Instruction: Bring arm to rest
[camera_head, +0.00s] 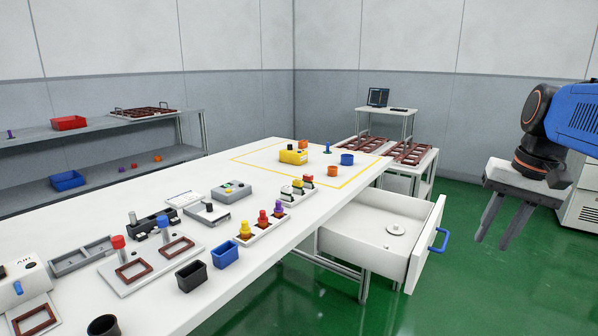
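My gripper (505,222) hangs at the right of the view, at the end of my blue and black arm. Its two grey fingers point down and stand apart with nothing between them. It is in the air over the green floor, to the right of the open drawer (424,237) and clear of its blue handle. The arm's upper part runs out of the picture at the right edge.
The white table (221,165) holds colored knobs, small bins and fixtures. The drawer juts out from under it, with a white round part (396,228) inside. A grey-white cabinet (580,210) stands behind my arm. Green floor (480,290) is free below my gripper.

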